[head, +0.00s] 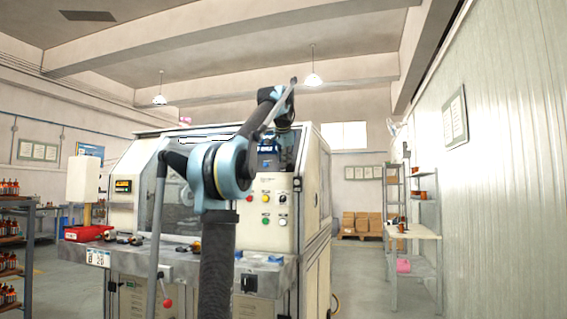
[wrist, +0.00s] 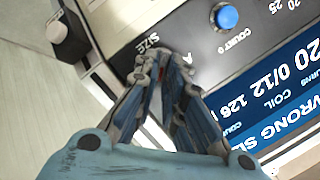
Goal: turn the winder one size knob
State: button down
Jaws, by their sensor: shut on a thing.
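In the wrist view my gripper (wrist: 165,62) is shut at the black control panel (wrist: 190,35), right beside the printed word SIZE. Its fingertips close on the size knob, which they hide almost wholly; its pointer and setting cannot be read. A blue button (wrist: 227,17) marked COUNT 0 is on the same panel. A blue screen (wrist: 285,90), seen at a slant, shows large text with the word WRONG and the numbers 20 and 0/12. In the head view the winder (head: 312,195) is a large cream cabinet; my arm reaches its upper panel and hides the contact.
Coloured buttons (head: 265,218) sit on the cabinet front below the screen. A pale knob (wrist: 58,32) stands out at the upper left in the wrist view. Shelves (head: 412,230) stand at right, with open floor between.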

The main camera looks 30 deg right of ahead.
jog(key=n, duration=0.2)
jog(key=n+g, duration=0.1)
jog(key=n, duration=0.1)
jog(key=shift+w+a+r, duration=0.15)
jog(key=shift+w, duration=0.25)
jog(key=n, duration=0.3)
jog(key=n+g, duration=0.1)
jog(key=shift+w+a+h, duration=0.15)
jog(key=shift+w+h, duration=0.1)
jog(key=shift+h, duration=0.05)
jog(key=shift+n, duration=0.4)
jog(key=shift+r, duration=0.1)
jog(key=c, duration=1.7)
grip_release()
jog(key=shift+w, duration=0.1)
